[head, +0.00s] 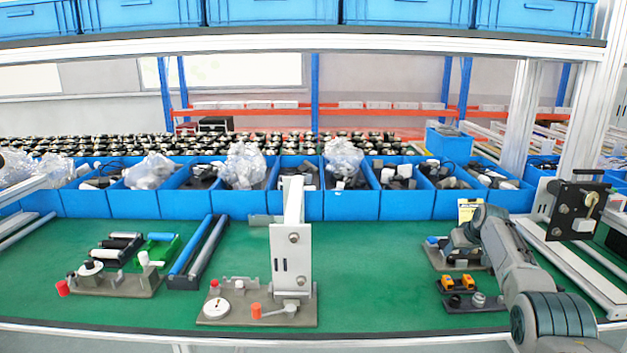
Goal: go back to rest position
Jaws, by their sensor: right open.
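My right arm comes in from the lower right and bends over the right part of the green bench. My right gripper (460,243) is at its end, low over a small grey fixture (455,264). It is small and dark here, and its fingers are hard to make out against the fixture. I see nothing clearly held in it. My left gripper and arm do not show.
A tall grey press fixture (291,262) stands mid-bench. A base with orange parts (472,300) lies beside my right arm. Blue bins (350,205) line the back. A shelf (300,42) crosses above. Green surface (370,270) is clear between fixtures.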

